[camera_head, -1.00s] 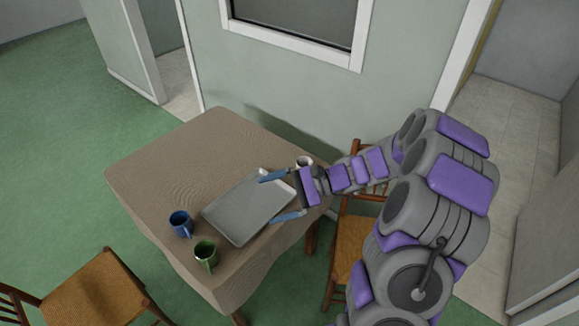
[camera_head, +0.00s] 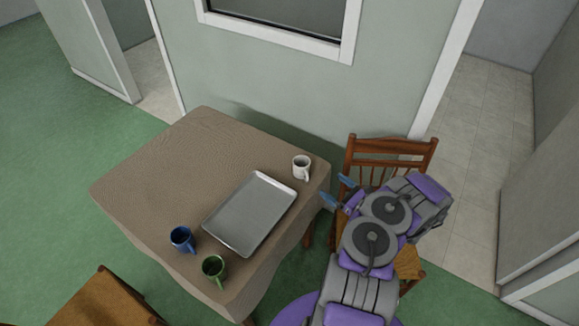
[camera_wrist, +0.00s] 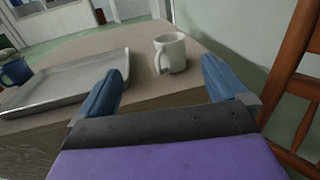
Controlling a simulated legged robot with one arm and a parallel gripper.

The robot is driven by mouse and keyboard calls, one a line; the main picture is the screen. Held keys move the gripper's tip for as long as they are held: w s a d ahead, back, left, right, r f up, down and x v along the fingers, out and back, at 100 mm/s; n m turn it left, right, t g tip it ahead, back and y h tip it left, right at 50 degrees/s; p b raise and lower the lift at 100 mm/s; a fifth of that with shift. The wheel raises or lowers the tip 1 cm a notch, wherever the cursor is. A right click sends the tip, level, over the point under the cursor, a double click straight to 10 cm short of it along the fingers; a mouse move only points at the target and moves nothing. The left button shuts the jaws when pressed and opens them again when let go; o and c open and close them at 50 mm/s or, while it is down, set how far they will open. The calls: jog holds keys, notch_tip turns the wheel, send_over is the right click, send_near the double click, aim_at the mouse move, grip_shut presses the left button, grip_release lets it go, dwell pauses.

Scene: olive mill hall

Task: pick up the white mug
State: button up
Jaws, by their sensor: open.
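The white mug (camera_head: 301,167) stands upright near the right corner of the cloth-covered table (camera_head: 150,180). In the wrist view the mug (camera_wrist: 171,54) is ahead of my gripper (camera_wrist: 165,85), between the lines of its two blue fingers, with its handle facing me. My gripper (camera_head: 337,190) is open and empty, just off the table's right edge, apart from the mug.
A grey metal tray (camera_head: 250,212) lies left of the mug. A blue mug (camera_head: 182,239) and a green mug (camera_head: 214,268) stand near the front edge. A wooden chair (camera_head: 390,148) is close to my arm; a wall stands behind the table.

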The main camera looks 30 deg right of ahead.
notch_tip(320, 180, down, 2)
jog(key=s+d+m+h, duration=0.1)
jog(key=d, duration=0.1)
jog(key=b, duration=0.2)
send_near(307, 167)
jog(key=w, duration=0.6)
jog(key=shift+f, duration=0.1)
jog(key=w+b, duration=0.1)
jog(key=w+a, duration=0.1)
jog(key=w, duration=0.1)
jog(key=shift+w+a+b, duration=0.25)
jog(key=shift+w+b, duration=0.1)
jog(key=shift+w, duration=0.65)
jog(key=c, duration=1.3)
